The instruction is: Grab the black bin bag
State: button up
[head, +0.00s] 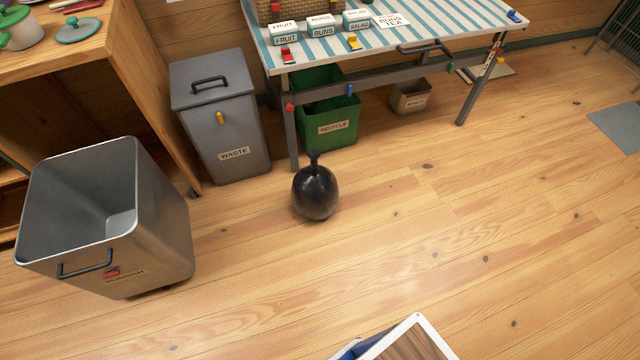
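The black bin bag (315,194) stands upright on the wooden floor near the middle of the head view. It is round and shiny, with a tied neck sticking up on top. It sits in front of the green recycle bin and beside a leg of the striped table, with nothing holding it. My gripper is not in view.
A grey lidded waste bin (222,125) and a green recycle bin (335,132) stand behind the bag. An open metal bin (165,235) is at the left. The striped table (400,42) is behind. A white-edged wooden-topped object (408,343) is at the bottom. Floor right of the bag is clear.

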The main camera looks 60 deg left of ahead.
aim_at(315, 189)
jog(key=u, duration=0.3)
jog(key=i, duration=0.8)
jog(key=u, duration=1.35)
jog(key=i, duration=0.65)
jog(key=u, duration=0.8)
